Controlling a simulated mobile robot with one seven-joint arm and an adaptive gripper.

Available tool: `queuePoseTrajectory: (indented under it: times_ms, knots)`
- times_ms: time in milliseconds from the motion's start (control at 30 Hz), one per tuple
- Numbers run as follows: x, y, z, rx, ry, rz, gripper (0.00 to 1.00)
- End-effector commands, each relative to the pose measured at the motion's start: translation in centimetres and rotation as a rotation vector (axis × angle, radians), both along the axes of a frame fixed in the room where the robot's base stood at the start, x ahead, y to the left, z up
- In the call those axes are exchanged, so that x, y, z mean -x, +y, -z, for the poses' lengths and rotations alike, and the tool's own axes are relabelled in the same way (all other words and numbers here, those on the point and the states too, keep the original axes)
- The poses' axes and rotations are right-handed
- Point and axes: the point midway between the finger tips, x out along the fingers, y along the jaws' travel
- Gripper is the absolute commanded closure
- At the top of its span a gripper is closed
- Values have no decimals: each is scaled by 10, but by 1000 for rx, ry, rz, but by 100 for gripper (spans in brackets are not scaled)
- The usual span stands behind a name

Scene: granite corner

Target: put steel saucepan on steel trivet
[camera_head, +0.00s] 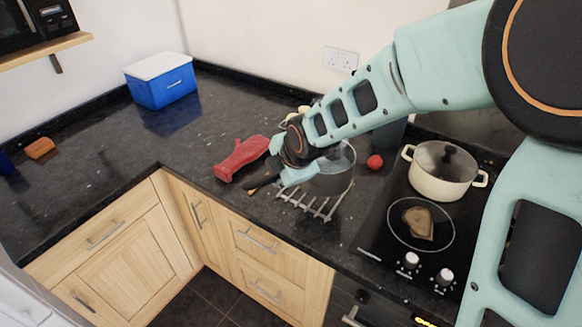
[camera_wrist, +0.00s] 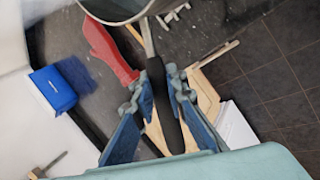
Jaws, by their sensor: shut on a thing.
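The steel saucepan (camera_head: 340,172) shows in the head view at the middle right, partly behind my arm. Its rim also shows at the top of the wrist view (camera_wrist: 118,8). My gripper (camera_head: 280,181) is shut on the saucepan's black handle (camera_wrist: 166,110), with a finger on each side of it in the wrist view. The steel trivet (camera_head: 310,205) is a rack of thin bars near the counter's front edge. The saucepan covers the trivet's back part in the head view. I cannot tell whether the pan touches the bars.
A red oven mitt (camera_head: 240,158) lies left of the saucepan. A small red ball-like item (camera_head: 375,162) sits right of it. A cream lidded pot (camera_head: 442,170) stands on the black hob (camera_head: 375,225). A blue box with white lid (camera_head: 160,82) stands far back. The left counter is mostly clear.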

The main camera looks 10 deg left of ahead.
Motion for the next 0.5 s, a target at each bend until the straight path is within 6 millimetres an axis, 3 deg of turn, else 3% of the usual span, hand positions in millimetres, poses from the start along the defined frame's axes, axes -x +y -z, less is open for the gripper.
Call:
queuePoseTrajectory:
  times_ms: [33, 233, 500]
  knots:
    - [-11, 6, 9, -3, -10, -5, 100]
    - [-28, 14, 33, -3, -10, -3, 100]
    - [-44, 20, 49, -2, -11, -3, 100]
